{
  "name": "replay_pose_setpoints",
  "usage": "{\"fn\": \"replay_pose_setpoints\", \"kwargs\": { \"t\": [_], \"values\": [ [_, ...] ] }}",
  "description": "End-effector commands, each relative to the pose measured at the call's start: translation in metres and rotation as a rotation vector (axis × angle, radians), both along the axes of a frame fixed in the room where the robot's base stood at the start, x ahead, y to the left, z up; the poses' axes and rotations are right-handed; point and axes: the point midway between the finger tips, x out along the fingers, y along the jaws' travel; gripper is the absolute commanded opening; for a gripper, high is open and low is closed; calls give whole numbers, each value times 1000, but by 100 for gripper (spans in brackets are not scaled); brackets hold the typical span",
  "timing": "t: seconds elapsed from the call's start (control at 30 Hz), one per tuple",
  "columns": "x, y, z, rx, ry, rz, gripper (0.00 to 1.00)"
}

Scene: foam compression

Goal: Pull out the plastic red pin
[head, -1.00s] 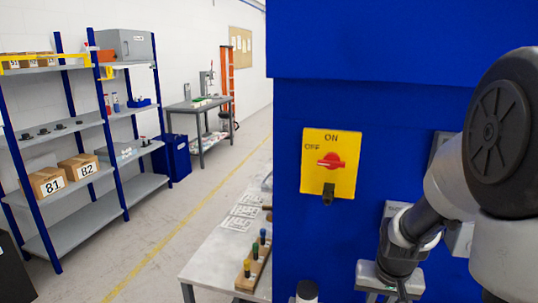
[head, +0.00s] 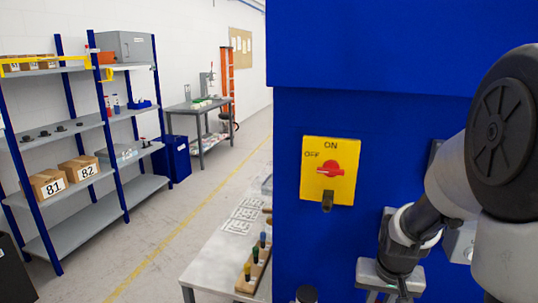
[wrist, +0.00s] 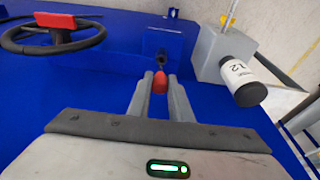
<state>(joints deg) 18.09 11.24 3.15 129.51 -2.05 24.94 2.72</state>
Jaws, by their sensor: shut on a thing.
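The red pin (wrist: 160,82) shows in the wrist view as a small red piece between my fingertips. A dark fitting (wrist: 160,61) lies just beyond it, against a blue panel (wrist: 163,44). My gripper (wrist: 160,88) is shut on the red pin, with one grey finger on each side. I cannot tell whether the pin is still seated in the fitting. In the head view my gripper's body hangs at the lower right in front of the blue machine (head: 310,240); its fingertips and the pin are not visible there.
A black handwheel with a red block (wrist: 60,33) is at the left in the wrist view. A grey box with a cylinder marked 12 (wrist: 240,82) stands close at the right. A yellow OFF/ON switch plate (head: 312,190) and a table (head: 215,265) show in the head view.

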Motion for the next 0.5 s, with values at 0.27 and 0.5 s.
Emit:
{"fn": "replay_pose_setpoints", "kwargs": {
  "t": [0.27,0.5],
  "values": [
    [0,0,19,0,0,0,0],
    [0,0,33,0,-1,0,0]
  ]
}}
